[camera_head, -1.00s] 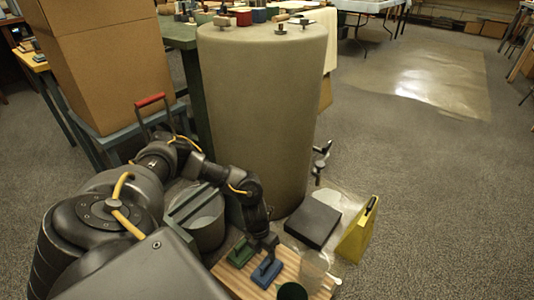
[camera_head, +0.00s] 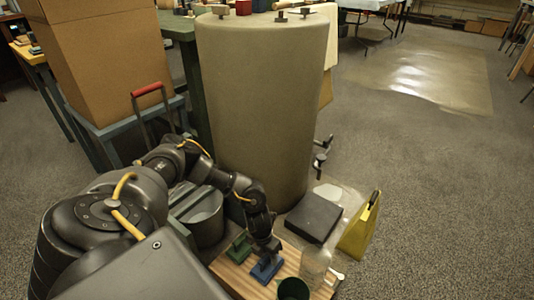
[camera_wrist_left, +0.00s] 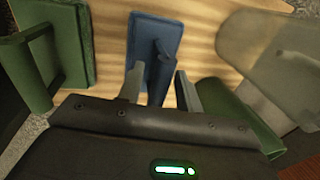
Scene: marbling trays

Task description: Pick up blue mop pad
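The blue mop pad (camera_head: 266,269) lies on a wooden board at the bottom of the head view. It is a flat blue plate with an upright blue handle, and it also shows in the left wrist view (camera_wrist_left: 148,38). My left gripper (camera_head: 268,251) points down just above it. In the left wrist view my left gripper (camera_wrist_left: 159,76) is open, with one finger on each side of the handle and visible gaps between. The gripper hides part of the pad in the head view. My right gripper is not in view.
A green pad (camera_head: 239,247) sits left of the blue one on the wooden board (camera_head: 233,278). A clear jar (camera_head: 315,264) and a green cup (camera_head: 293,289) stand to the right. A black slab (camera_head: 313,217), a yellow object (camera_head: 358,230) and a large grey cylinder (camera_head: 258,110) stand beyond.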

